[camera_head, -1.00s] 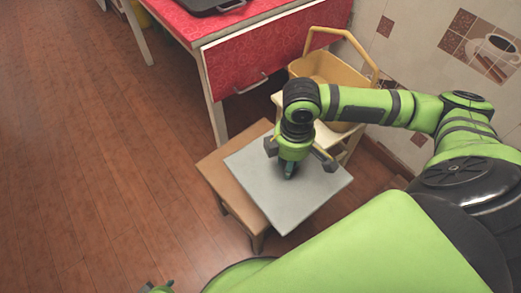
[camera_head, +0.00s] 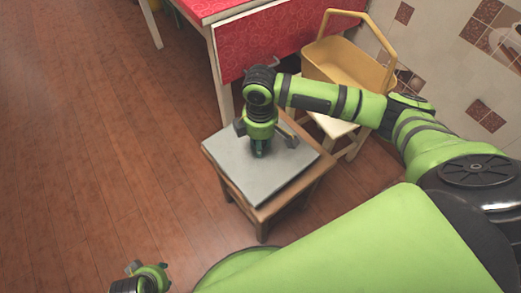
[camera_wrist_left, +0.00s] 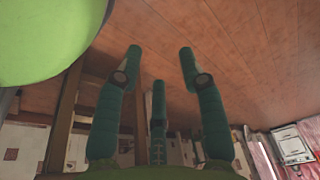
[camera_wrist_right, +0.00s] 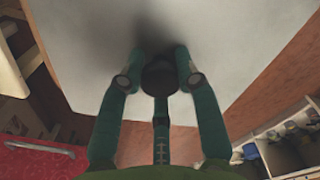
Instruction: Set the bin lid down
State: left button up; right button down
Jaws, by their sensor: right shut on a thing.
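The bin lid (camera_head: 235,172) is a flat, pale grey square panel with a dark round knob (camera_wrist_right: 160,75) in its middle. My right gripper (camera_head: 262,150) points down, its fingers shut around this knob; they also show in the right wrist view (camera_wrist_right: 160,55). The lid is roughly level over the small wooden stool (camera_head: 262,222) and covers most of its top. I cannot tell whether it touches the stool. My left gripper (camera_wrist_left: 160,62) is open and empty, fingers spread over bare floor; it shows partly at the bottom left of the head view (camera_head: 145,278).
A yellow bin (camera_head: 340,62) with a raised handle stands on a cream stool (camera_head: 335,128) behind right. A table with a red cloth (camera_head: 270,45) stands behind the wooden stool. A tiled wall (camera_head: 450,60) bounds the right. The wooden floor (camera_head: 100,150) at left is clear.

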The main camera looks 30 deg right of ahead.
notch_tip(320, 180, down, 3)
jog(key=shift+f+b, duration=0.2)
jog(key=shift+b, duration=0.35)
pick_arm(q)
notch_tip(320, 180, up, 3)
jog(key=shift+w+r, duration=0.15)
jog(key=shift+r, duration=0.05)
pick_arm(e)
jog(key=shift+f, duration=0.1)
jog(key=c, duration=0.9)
grip_release()
pick_arm(q)
jog(key=shift+f, duration=0.15)
